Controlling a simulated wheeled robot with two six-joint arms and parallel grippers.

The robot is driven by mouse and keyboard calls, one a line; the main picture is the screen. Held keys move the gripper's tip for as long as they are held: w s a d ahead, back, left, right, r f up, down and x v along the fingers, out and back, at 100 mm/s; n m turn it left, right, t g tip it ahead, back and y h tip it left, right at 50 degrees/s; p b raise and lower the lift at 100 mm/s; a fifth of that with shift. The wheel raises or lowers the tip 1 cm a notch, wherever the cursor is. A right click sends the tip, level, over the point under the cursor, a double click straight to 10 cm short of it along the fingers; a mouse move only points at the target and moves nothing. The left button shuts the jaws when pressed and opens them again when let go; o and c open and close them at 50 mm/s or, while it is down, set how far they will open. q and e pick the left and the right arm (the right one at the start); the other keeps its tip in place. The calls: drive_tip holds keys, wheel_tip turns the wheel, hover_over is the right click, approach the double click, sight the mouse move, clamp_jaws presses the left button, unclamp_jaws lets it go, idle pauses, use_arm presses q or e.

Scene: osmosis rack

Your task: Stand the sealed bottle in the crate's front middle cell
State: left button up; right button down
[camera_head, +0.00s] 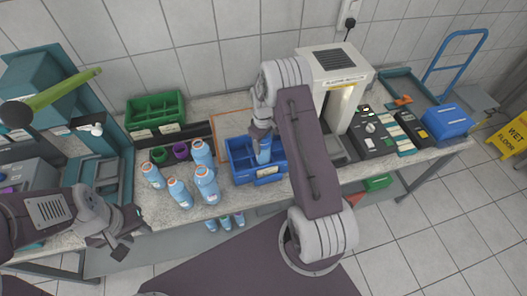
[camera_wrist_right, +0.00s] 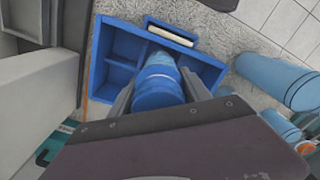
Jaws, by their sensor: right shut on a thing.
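The blue crate (camera_head: 242,172) stands on the bench, divided into cells, with a label on its front wall; it also shows in the right wrist view (camera_wrist_right: 103,58). My right gripper (camera_head: 263,134) is shut on a light blue bottle (camera_head: 265,152) over the crate's front middle. In the right wrist view, the bottle with its darker blue cap (camera_wrist_right: 158,88) is between the fingers, looking roughly upright. I cannot tell whether its base is inside the cell or above it. The other cells I see look empty. My left gripper (camera_head: 124,232) is open and empty, low at the bench's front left.
Several blue bottles (camera_head: 180,192) stand left of the crate. A green crate (camera_head: 156,113) is behind them, near a small green pot (camera_head: 158,154) and a purple pot (camera_head: 180,151). A white-framed machine (camera_head: 335,75) stands right of the crate, beyond my right arm.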

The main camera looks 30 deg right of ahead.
sight(263, 153)
wheel_tip(263, 153, down, 2)
drive_tip(key=shift+w+f, duration=0.1)
wheel_tip(263, 153, down, 4)
drive_tip(key=shift+p, duration=0.85)
drive_tip(key=shift+f, duration=0.35)
drive_tip(key=c, duration=0.8)
unclamp_jaws()
drive_tip(key=shift+o, duration=0.2)
